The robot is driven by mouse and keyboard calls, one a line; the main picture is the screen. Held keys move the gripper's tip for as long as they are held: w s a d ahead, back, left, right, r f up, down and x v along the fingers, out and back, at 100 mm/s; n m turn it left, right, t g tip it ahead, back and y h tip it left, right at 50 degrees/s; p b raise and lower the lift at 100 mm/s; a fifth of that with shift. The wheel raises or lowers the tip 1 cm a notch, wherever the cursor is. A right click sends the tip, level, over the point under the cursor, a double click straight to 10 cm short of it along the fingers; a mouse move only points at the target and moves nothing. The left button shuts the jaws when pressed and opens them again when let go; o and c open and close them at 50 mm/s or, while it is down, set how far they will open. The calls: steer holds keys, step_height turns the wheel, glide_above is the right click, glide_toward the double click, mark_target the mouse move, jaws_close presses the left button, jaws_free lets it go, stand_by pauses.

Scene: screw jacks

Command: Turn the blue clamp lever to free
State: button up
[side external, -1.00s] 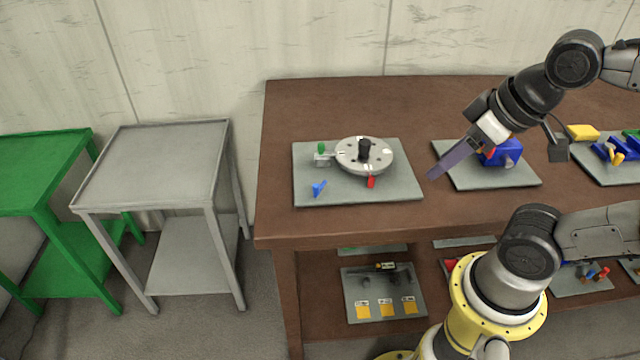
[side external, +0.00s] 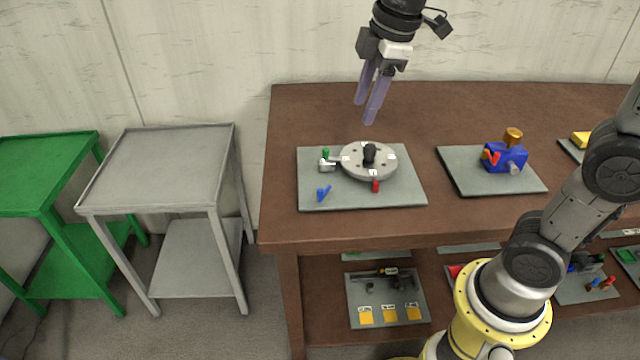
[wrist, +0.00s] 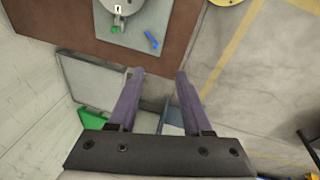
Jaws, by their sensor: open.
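The blue clamp lever (side external: 323,194) stands on the front left part of a grey plate (side external: 408,194) on the brown table. It also shows in the wrist view (wrist: 152,40), near the top. A round grey disc (side external: 357,170) with a black knob (side external: 369,153), a red lever (side external: 376,187) and a green-topped part (side external: 325,154) share that plate. My gripper (side external: 368,112) is open and empty, with its fingers pointing down above and behind the disc. In the wrist view my gripper's fingers (wrist: 155,75) are spread apart with nothing between them. The lever is clear of them.
A second plate (side external: 465,180) to the right holds a blue block (side external: 508,158) with an orange knob. A grey side table (side external: 160,165) and a green one (side external: 40,170) stand left of the brown table (side external: 290,115). Small items lie on the lower shelf.

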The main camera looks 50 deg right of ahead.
steer(key=n+g, duration=0.1)
steer(key=g, duration=0.1)
glide_above(320, 190)
steer(key=s, duration=0.1)
step_height(320, 190, down, 5)
steer(key=shift+g, duration=0.4)
steer(key=f, duration=1.2)
steer(key=w+f, duration=0.1)
steer(key=f, duration=0.5)
jaws_close()
